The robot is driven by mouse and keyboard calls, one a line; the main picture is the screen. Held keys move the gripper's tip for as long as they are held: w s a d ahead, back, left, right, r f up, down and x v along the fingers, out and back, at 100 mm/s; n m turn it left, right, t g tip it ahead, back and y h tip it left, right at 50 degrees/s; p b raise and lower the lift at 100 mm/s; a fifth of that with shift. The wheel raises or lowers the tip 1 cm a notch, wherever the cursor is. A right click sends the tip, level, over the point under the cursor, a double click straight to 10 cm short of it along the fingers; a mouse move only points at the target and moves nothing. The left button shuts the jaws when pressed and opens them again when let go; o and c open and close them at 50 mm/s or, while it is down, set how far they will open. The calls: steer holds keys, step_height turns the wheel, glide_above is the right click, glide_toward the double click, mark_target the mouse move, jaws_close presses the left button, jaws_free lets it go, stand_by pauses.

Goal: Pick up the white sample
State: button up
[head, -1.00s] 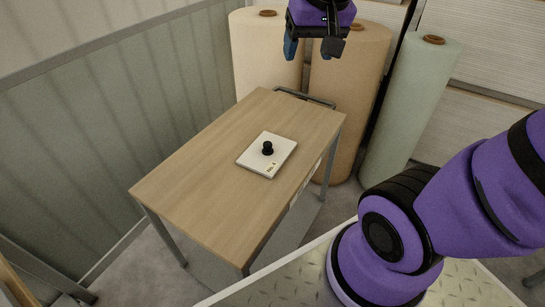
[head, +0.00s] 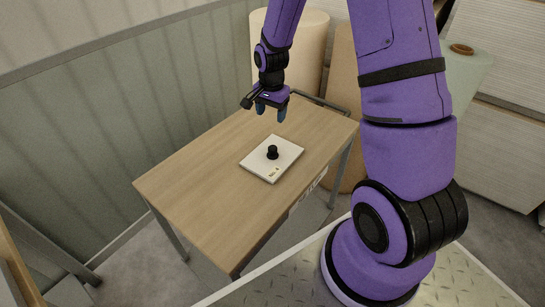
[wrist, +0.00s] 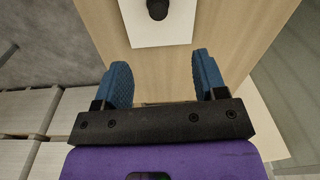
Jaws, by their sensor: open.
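The white sample (head: 258,164) is a flat white square plate with a black round knob (head: 272,152) standing on its middle and small marks near one corner. It lies flat on the wooden cart top (head: 200,185). My gripper (head: 270,112) is above the cart, over the far side of the sample, open and apart from it. In the wrist view my gripper (wrist: 160,80) has its two blue fingers spread wide with nothing between them. The sample (wrist: 150,36) shows at the top of that view, partly cut off, with its knob (wrist: 157,8) beyond the fingertips.
The cart has a metal handle (head: 322,103) at its far end. Large rolls (head: 300,42) stand behind it, and a green ribbed wall (head: 110,110) is on the left. The cart top around the sample is clear.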

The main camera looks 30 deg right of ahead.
steer(key=m, duration=0.1)
glide_above(273, 147)
step_height(273, 147, down, 5)
steer(key=shift+f, duration=5.65)
steer(key=c, duration=1.2)
steer(key=shift+o, duration=0.2)
